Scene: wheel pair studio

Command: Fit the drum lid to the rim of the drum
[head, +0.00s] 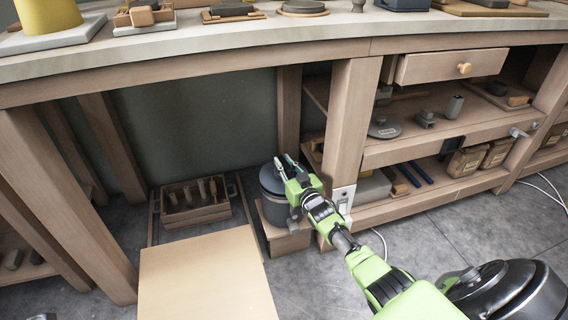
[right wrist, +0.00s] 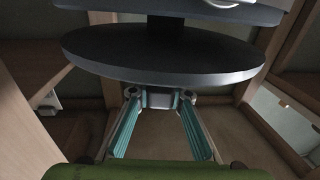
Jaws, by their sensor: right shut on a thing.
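The dark grey drum (head: 289,211) stands on a wooden block under the bench, beside the bench leg. My right gripper (head: 285,166) is at its top, reaching in from the lower right and covering part of it. In the right wrist view the gripper (right wrist: 160,97) is shut on a small grey piece at the underside of a dark round disc (right wrist: 165,55), which looks like the drum lid. In the head view I cannot clearly separate lid from drum, nor tell whether the lid is seated. My left gripper is out of view.
A wooden crate of pegs (head: 192,202) stands left of the drum. A pale board (head: 205,275) lies in front. The bench leg (head: 350,125) is close on the right. Shelves there hold a grey round plate with a knob (head: 384,128) and other objects.

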